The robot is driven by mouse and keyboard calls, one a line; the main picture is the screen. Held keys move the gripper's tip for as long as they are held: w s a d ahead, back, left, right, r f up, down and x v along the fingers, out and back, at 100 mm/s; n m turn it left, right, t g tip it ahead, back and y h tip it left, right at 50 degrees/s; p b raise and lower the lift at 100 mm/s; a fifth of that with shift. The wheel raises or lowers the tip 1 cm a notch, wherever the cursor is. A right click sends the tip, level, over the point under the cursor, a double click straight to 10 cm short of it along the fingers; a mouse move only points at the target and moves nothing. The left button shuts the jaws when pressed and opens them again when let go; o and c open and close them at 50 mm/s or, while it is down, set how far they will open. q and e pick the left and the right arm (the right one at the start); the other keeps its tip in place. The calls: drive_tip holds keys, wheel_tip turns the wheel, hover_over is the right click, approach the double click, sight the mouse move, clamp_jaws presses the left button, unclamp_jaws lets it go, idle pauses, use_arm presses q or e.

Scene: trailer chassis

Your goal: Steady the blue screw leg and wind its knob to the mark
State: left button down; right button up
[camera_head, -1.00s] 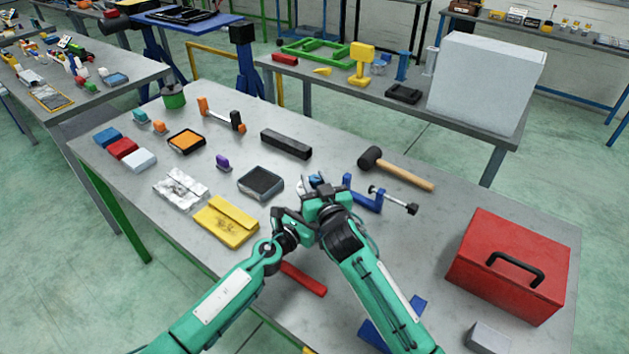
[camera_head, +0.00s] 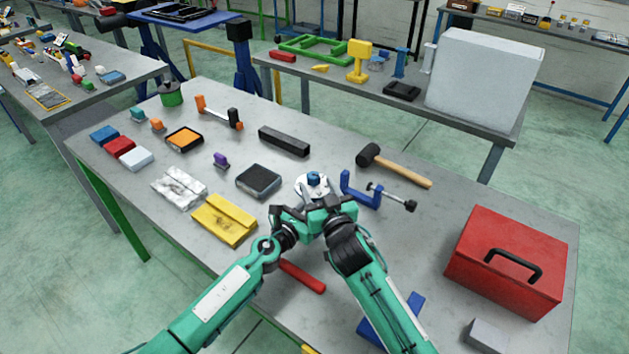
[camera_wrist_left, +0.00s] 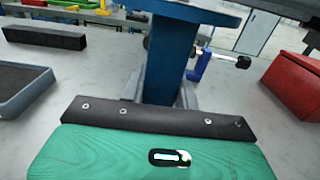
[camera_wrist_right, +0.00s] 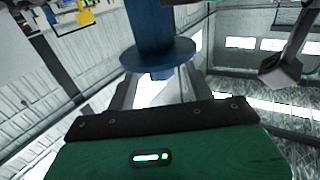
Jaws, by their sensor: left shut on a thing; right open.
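The blue screw leg (camera_head: 313,179) is near the middle of the bench, seen almost end-on in the head view, with pale gripper fingers around it. In the left wrist view my left gripper (camera_wrist_left: 166,97) is shut on its blue post (camera_wrist_left: 172,52), below a wide blue disc (camera_wrist_left: 195,14). In the right wrist view my right gripper (camera_wrist_right: 160,92) is open, its fingers on either side of a small blue stub under a round blue disc (camera_wrist_right: 157,55). Whether they touch it I cannot tell. In the head view my right gripper (camera_head: 318,192) largely hides the left. I cannot make out a mark.
A blue clamp (camera_head: 362,190) with a black-ended screw lies just right of the leg, and a mallet (camera_head: 400,168) behind it. A black-topped box (camera_head: 259,180) and yellow block (camera_head: 224,219) are left. A red toolbox (camera_head: 508,262) stands right.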

drive_tip(key=v, duration=0.8)
drive_tip(key=w+a+r+n+g+y, duration=0.1)
drive_tip(key=a+r+n+g+y, duration=0.4)
drive_tip(key=a+n+g+y, duration=0.5)
drive_tip(key=w+d+f+n+g+y, duration=0.15)
drive_tip(key=w+d, duration=0.25)
drive_tip(key=d, duration=0.4)
drive_tip(key=w+d+f+g, duration=0.1)
drive_tip(key=w+d+f, duration=0.1)
drive_tip(key=w+d, duration=0.35)
drive_tip(key=x, duration=0.6)
drive_tip(key=s+x, duration=0.1)
drive_tip(key=x, duration=0.2)
drive_tip(key=shift+w+a+f, duration=0.1)
drive_tip(key=shift+a+f, duration=0.05)
drive_tip(key=shift+a, duration=0.2)
